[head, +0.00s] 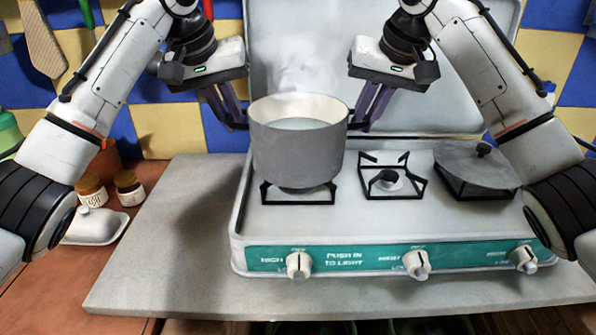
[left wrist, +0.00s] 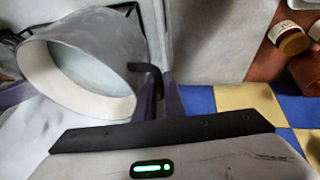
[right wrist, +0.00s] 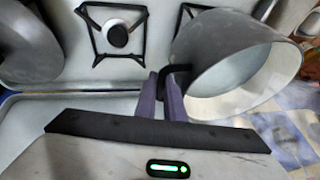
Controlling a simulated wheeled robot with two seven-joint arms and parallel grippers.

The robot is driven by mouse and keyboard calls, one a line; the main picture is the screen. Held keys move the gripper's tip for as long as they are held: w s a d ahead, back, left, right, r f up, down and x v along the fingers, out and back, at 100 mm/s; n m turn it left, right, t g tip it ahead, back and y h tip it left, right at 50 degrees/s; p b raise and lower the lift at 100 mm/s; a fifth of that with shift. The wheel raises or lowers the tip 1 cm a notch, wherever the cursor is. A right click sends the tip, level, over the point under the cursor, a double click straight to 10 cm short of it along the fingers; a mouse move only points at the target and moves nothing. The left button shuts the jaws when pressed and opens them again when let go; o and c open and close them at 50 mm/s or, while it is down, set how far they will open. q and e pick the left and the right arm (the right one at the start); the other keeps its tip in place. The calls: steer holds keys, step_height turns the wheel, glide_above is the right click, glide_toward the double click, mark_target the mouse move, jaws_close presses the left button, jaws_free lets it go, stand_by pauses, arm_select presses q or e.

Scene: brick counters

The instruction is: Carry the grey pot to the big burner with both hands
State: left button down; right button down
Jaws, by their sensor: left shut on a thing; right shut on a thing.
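The grey pot (head: 298,155) is upright over the left burner (head: 270,196) of the stove; I cannot tell whether its base touches the grate. The pot covers most of that burner. My left gripper (head: 238,120) is shut on the pot's left black handle, which also shows in the left wrist view (left wrist: 149,70). My right gripper (head: 359,120) is shut on the right handle, partly hidden by the fingers in the right wrist view (right wrist: 172,78).
The middle burner (head: 388,180) is small and bare. A grey round lid or pan (head: 474,166) covers the right burner. The raised stove lid (head: 300,50) stands behind. Knobs line the front panel (head: 345,258). Jars (head: 92,191) and a white dish (head: 97,226) are at the left.

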arm_select(q)
steer(key=shift+f, duration=0.15)
arm_select(e)
steer(key=shift+f, duration=0.1)
arm_select(q)
steer(key=c, duration=2.1)
jaws_free()
steer(key=shift+f, duration=0.1)
arm_select(e)
steer(key=c, duration=2.1)
jaws_free()
steer(key=shift+f, duration=0.1)
arm_select(q)
steer(key=shift+o, duration=1.3)
steer(key=shift+s, duration=0.1)
arm_select(e)
steer(key=shift+o, duration=1.3)
steer(key=shift+s, duration=0.1)
